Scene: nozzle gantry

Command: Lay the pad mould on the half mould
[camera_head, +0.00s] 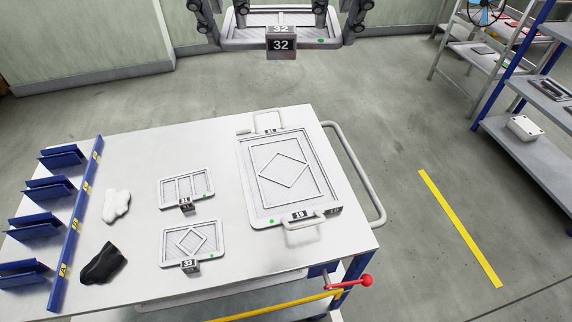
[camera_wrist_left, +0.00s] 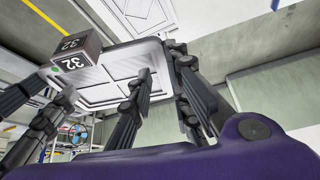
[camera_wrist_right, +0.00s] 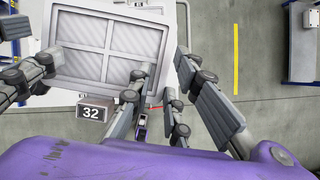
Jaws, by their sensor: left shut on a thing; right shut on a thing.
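A grey-white mould marked 32 (camera_head: 272,42) is held level between both my grippers, beyond the table's far edge. The right wrist view shows its four-panel face (camera_wrist_right: 108,45), and it also shows in the left wrist view (camera_wrist_left: 110,72). My left gripper (camera_head: 203,22) is shut on its left side and my right gripper (camera_head: 354,22) on its right side. A large mould marked 19 (camera_head: 285,165), with a handle at each end and a diamond pattern, lies flat on the table, apart from the held one. No mould shows a name, so I cannot tell pad from half by label.
The white table (camera_head: 140,145) also carries a small mould marked 31 (camera_head: 187,187), a small mould marked 33 (camera_head: 192,243), a white cloth-like thing (camera_head: 117,205), a black one (camera_head: 102,264) and a blue rack (camera_head: 75,225). A rail (camera_head: 355,165) edges its right side. Shelves (camera_head: 535,150) stand right.

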